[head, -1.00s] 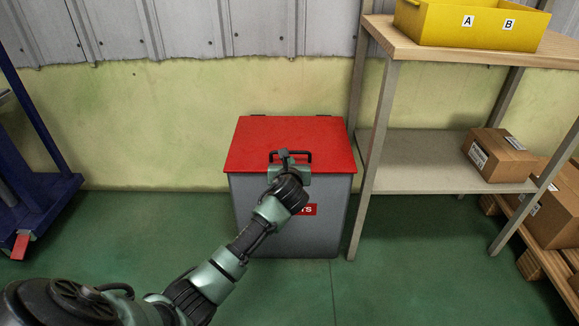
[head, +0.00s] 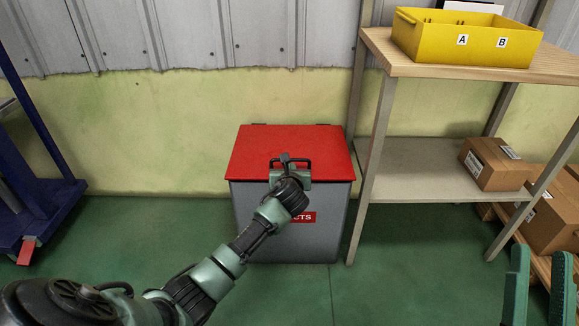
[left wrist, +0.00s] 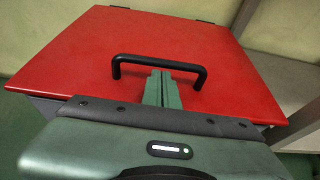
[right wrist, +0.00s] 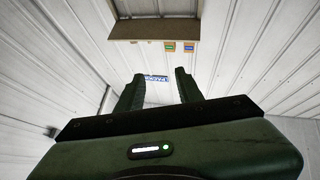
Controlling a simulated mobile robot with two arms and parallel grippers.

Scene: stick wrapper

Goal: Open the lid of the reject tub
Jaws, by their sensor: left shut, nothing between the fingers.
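The grey reject tub (head: 258,225) stands on the floor against the wall, with a red and white label partly hidden by my arm. Its red lid (head: 290,145) looks shut. A black bar handle (head: 305,161) sits near the lid's front edge, and it also shows in the left wrist view (left wrist: 130,58). My left gripper (head: 285,158) is at the handle, shut and empty, its fingertips (left wrist: 160,78) by the middle of the bar; I cannot tell if they touch it. My right gripper (head: 539,275) is open and empty at the lower right, fingers pointing up, also in the right wrist view (right wrist: 160,88).
A shelf unit (head: 430,165) stands close to the tub's right, with a yellow bin (head: 480,45) on top and a cardboard box (head: 493,164) below. A blue frame (head: 40,210) stands at left. Green floor (head: 140,235) between it and the tub is clear.

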